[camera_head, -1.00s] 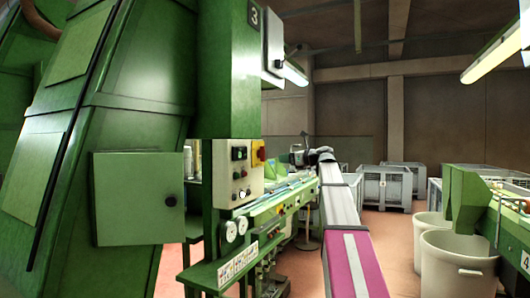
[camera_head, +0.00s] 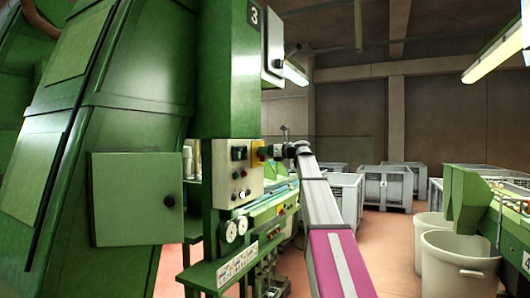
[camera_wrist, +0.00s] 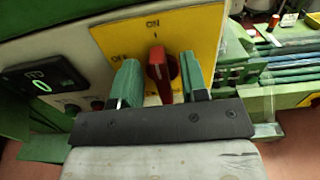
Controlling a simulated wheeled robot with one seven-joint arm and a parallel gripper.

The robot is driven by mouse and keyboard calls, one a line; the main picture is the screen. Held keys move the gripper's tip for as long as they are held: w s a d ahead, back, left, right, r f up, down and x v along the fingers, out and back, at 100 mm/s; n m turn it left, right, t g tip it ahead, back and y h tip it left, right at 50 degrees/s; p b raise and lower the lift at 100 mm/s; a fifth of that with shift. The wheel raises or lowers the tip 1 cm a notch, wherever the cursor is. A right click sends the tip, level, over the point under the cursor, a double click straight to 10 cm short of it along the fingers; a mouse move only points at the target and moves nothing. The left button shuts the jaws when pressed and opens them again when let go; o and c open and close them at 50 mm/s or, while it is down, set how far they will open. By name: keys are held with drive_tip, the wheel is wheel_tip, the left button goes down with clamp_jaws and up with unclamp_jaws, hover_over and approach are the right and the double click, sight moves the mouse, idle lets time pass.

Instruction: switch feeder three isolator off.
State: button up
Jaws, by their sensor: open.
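The feeder three isolator is a yellow plate (camera_head: 256,158) with a red handle (camera_wrist: 160,72), on the grey control panel of the green machine marked 3. In the wrist view the plate reads ON at the top and OFF at the left. The red handle stands upright, in line with the ON mark. My gripper (camera_wrist: 160,80) is open, with one green finger on each side of the handle. A gap shows on both sides, so the fingers look apart from it. In the head view my gripper (camera_head: 268,152) is at the plate and hides most of it.
A green digital display (camera_wrist: 43,82) and buttons sit left of the isolator. A green conveyor bench (camera_wrist: 285,65) lies to the right. Grey crates (camera_head: 385,185) and a white bin (camera_head: 458,262) stand further right.

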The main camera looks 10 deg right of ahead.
drive_tip(key=shift+w+a, duration=0.1)
drive_tip(key=shift+a, duration=0.05)
clamp_jaws()
drive_tip(key=shift+n, duration=0.3)
drive_tip(key=shift+s+a+f+n, duration=0.2)
drive_tip(key=shift+s+f+n, duration=0.1)
drive_tip(key=shift+n, duration=2.6)
drive_tip(key=shift+s+a+f+n, duration=0.2)
drive_tip(key=shift+f+n, duration=0.15)
drive_tip(key=shift+n, duration=2.55)
drive_tip(key=shift+s+a+f+n, duration=0.15)
drive_tip(key=shift+s+f+n, duration=0.15)
drive_tip(key=shift+n, duration=2.6)
